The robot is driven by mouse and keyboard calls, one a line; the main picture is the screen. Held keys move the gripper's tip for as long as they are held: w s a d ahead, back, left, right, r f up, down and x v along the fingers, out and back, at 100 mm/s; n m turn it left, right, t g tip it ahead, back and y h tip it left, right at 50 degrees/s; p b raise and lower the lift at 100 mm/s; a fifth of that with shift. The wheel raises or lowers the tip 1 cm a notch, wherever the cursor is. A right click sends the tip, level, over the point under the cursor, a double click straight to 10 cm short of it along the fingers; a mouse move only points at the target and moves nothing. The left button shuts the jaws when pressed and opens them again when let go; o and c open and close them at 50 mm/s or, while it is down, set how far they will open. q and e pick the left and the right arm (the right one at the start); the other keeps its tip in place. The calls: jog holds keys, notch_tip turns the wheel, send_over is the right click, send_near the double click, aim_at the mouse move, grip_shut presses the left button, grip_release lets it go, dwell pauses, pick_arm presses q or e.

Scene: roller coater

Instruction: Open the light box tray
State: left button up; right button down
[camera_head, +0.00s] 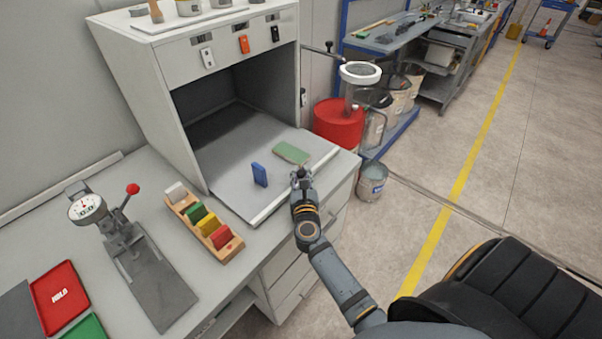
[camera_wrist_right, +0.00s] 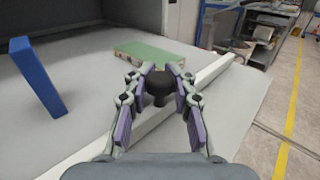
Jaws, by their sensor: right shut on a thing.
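The light box (camera_head: 180,88) stands on the grey bench, its front open. Its grey tray (camera_head: 225,178) reaches out past the box opening, with a pale lip (camera_head: 272,206) along its front edge. The lip also shows in the right wrist view (camera_wrist_right: 215,72). A dark round knob (camera_wrist_right: 158,84) stands at this lip. My right gripper (camera_head: 300,178) is at the tray's front edge, with its fingers (camera_wrist_right: 160,90) shut around the knob. My left gripper is in neither view.
A blue block (camera_head: 259,174) stands and a green block (camera_head: 291,153) lies on the tray. A wooden rack of coloured samples (camera_head: 222,243) and a dial gauge (camera_head: 90,208) stand on the bench at left. A red drum (camera_head: 338,124) is beyond the bench's right end.

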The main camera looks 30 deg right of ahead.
jog(key=shift+a+f, duration=0.1)
jog(key=shift+f, duration=0.15)
jog(key=c, duration=1.5)
grip_release()
jog(key=shift+c, duration=0.2)
jog(key=o, duration=0.4)
jog(key=shift+a+r, duration=0.2)
jog(key=shift+o, duration=0.2)
jog(key=shift+d, duration=0.1)
jog(key=v, duration=0.7)
jog(key=shift+s, duration=0.3)
